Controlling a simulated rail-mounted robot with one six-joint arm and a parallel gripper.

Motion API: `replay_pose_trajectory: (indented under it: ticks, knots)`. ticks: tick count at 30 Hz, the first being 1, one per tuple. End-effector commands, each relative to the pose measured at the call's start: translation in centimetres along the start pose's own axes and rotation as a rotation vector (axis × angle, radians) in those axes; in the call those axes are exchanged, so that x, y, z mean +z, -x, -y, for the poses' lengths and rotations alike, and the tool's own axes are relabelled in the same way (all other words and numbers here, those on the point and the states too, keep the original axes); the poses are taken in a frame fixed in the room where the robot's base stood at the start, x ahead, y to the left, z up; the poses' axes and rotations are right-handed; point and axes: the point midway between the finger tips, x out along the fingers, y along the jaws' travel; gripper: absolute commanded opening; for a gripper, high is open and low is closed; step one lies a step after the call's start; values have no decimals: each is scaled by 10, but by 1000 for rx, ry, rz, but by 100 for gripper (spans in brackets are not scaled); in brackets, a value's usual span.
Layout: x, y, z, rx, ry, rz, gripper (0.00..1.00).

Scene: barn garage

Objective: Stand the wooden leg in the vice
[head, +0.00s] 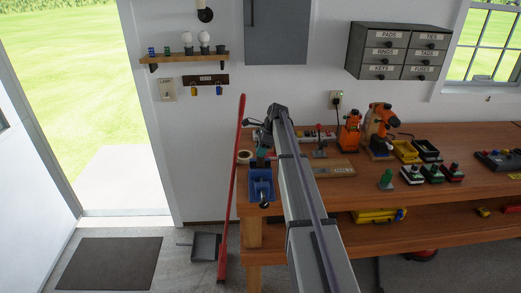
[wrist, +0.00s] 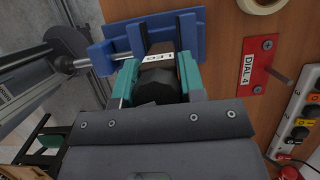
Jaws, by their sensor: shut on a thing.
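The blue vice (head: 261,186) is at the left end of the workbench. In the wrist view the vice (wrist: 118,35) has its metal screw and round-ended handle pointing left. The wooden leg (wrist: 157,86) is a dark block with a white LEG label. My gripper (wrist: 160,80) has teal fingers shut on the leg from both sides. The leg's far end lies over the vice, between its blue parts; I cannot tell how deep it sits or whether the jaws touch it. In the head view my arm hides most of the gripper, and I cannot make out the leg there.
A red plate marked DIAL 4 (wrist: 259,66) with a peg and a power strip (wrist: 305,115) lie right of the vice. A tape roll (head: 244,157) is close behind it. A red pole (head: 232,190) leans at the bench's left end. Orange tools (head: 377,130) stand further right.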

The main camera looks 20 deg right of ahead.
Motion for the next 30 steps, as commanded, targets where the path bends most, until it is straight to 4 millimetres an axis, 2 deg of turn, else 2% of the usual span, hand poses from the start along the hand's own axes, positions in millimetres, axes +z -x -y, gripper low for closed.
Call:
replay_pose_trajectory:
  ticks: [3,24,30]
  knots:
    - [-3,-8,0,0,0,0,12]
    - [-3,-7,0,0,0,0,12]
    - [-6,-15,0,0,0,0,12]
